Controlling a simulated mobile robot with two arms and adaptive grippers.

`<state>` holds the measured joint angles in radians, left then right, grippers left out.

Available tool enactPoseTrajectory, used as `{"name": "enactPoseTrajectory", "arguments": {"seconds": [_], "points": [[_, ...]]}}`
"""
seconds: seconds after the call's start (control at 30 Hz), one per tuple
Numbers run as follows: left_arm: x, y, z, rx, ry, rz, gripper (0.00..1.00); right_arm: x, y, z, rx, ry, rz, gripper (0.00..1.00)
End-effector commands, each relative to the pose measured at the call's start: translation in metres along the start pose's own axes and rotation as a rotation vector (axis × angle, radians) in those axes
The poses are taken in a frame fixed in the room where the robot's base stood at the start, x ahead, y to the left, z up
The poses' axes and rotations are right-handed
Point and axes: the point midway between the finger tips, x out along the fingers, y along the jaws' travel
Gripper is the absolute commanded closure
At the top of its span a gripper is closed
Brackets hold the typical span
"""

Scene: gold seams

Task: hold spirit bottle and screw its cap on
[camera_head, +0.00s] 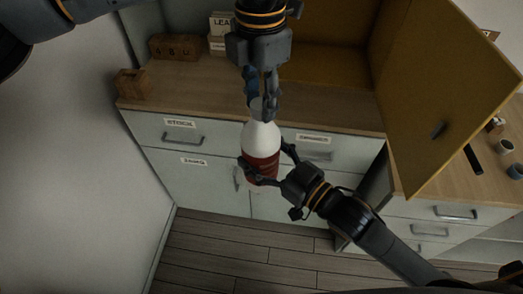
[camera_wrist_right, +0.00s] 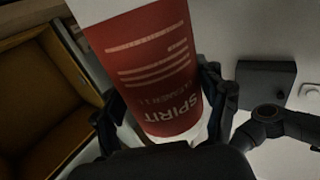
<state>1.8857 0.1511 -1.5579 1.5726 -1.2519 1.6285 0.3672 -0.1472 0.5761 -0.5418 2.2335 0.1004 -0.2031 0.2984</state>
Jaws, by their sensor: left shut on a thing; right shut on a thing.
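The spirit bottle (camera_head: 262,139) is white with a red label and is held in the air in front of the drawers. My right gripper (camera_head: 267,161) comes from the lower right and is shut around the bottle's red lower part. In the right wrist view the bottle (camera_wrist_right: 150,65) fills the middle, with the word SPIRIT upside down between the fingers. My left gripper (camera_head: 262,108) points down from above and is shut at the bottle's top. The cap is mostly hidden between its fingers. I cannot tell how far the cap is seated.
Behind is a wooden counter (camera_head: 190,88) with labelled drawers below. Brown blocks (camera_head: 175,46) stand on it at the left. An open yellow cabinet door (camera_head: 440,85) hangs at the right. Small items lie on the right counter (camera_head: 445,178). The floor (camera_head: 235,260) below is clear.

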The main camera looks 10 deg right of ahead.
Motion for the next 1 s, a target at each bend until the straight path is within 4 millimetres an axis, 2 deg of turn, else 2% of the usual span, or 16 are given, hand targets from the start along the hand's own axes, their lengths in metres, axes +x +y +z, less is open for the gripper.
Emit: {"name": "enactPoseTrajectory", "arguments": {"seconds": [0.13, 0.17, 0.23, 0.3, 0.67, 0.77, 1.0], "points": [[0.000, 0.001, 0.000, -0.001, 0.000, 0.002, 1.00, 0.000, 0.000, -0.004, -0.002, 0.010, -0.002, 1.00], [0.000, 0.001, 0.000, -0.002, 0.000, 0.002, 0.66, 0.000, 0.000, -0.004, -0.002, 0.010, -0.002, 1.00], [-0.001, 0.001, 0.000, -0.002, 0.000, 0.002, 0.51, 0.000, 0.000, -0.004, -0.002, 0.010, -0.002, 1.00], [-0.001, 0.001, 0.000, -0.001, 0.000, 0.002, 0.41, 0.000, 0.000, -0.004, -0.002, 0.010, -0.002, 1.00], [-0.005, 0.001, 0.000, -0.001, -0.001, 0.002, 0.41, 0.000, 0.000, -0.004, -0.001, 0.009, -0.001, 1.00], [-0.017, 0.001, 0.001, -0.002, -0.002, 0.002, 0.41, 0.000, 0.000, -0.004, -0.001, 0.009, -0.001, 1.00], [-0.068, 0.001, 0.001, -0.002, -0.003, 0.003, 0.41, 0.000, 0.000, -0.004, -0.001, 0.009, -0.001, 1.00]]}}
